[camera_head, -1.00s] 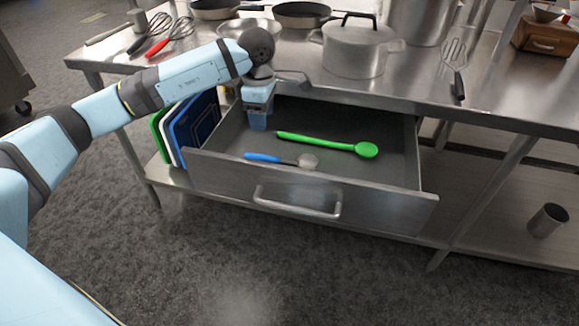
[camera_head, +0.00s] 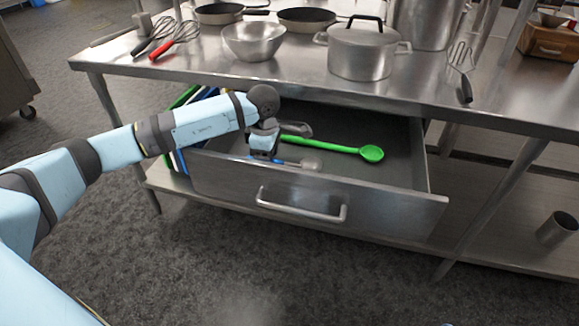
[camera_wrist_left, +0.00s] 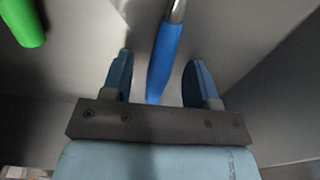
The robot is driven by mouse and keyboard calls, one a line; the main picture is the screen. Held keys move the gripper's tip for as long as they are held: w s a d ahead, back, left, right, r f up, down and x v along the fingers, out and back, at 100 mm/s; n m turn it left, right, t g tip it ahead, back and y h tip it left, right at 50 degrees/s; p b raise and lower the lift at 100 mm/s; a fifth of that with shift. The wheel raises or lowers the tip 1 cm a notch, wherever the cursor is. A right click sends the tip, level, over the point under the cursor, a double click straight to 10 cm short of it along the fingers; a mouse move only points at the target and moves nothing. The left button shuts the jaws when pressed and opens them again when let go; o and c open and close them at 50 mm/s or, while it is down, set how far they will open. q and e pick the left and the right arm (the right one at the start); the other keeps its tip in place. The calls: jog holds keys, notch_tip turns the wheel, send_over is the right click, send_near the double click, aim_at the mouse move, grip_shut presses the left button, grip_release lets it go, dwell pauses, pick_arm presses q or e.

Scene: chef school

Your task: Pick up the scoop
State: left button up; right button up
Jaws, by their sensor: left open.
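The scoop (camera_head: 311,163), with a blue handle and a greyish head, lies in the open metal drawer (camera_head: 390,208), near its front wall. My left gripper (camera_head: 264,155) is down in the drawer at the handle end and hides much of the handle in the head view. In the left wrist view the blue handle (camera_wrist_left: 163,62) shows between the two parted fingers of my left gripper (camera_wrist_left: 158,72), with a gap on both sides. The fingers are open. My right gripper is not in view.
A green spoon (camera_head: 340,147) lies behind the scoop in the drawer; its handle end (camera_wrist_left: 24,22) shows in the left wrist view. The drawer's walls are close around. The counter (camera_head: 300,72) above holds a bowl (camera_head: 254,41), a lidded pot (camera_head: 362,52) and whisks.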

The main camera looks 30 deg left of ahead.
pick_arm(q)
jog(key=c, duration=1)
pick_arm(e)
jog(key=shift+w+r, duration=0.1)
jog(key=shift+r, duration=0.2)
